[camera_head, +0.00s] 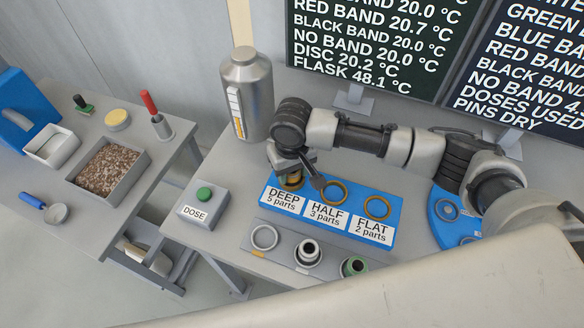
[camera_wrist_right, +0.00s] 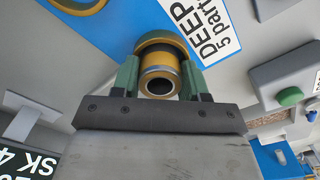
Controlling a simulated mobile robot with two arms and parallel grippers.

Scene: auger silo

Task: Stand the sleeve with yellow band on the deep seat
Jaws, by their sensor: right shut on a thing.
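The sleeve with yellow band (camera_wrist_right: 160,74) sits between the green fingers of my right gripper (camera_wrist_right: 161,82) in the right wrist view. The gripper is shut on it. The sleeve's dark open end faces the wrist camera, and its far end lines up with the gold ring of the deep seat (camera_wrist_right: 158,38). I cannot tell how far it is inside the ring. In the head view my right gripper (camera_head: 293,163) points down over the deep seat (camera_head: 291,183), at the left end of the blue block (camera_head: 350,232), and mostly hides the sleeve. My left gripper is not in view.
The half seat (camera_head: 334,191) and flat seat (camera_head: 377,207) look empty. A grey rack (camera_head: 283,259) with a black-banded sleeve (camera_head: 307,252) and a green one (camera_head: 354,266) lies in front. The dose button (camera_head: 204,194) is left, a metal silo (camera_head: 247,90) behind.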

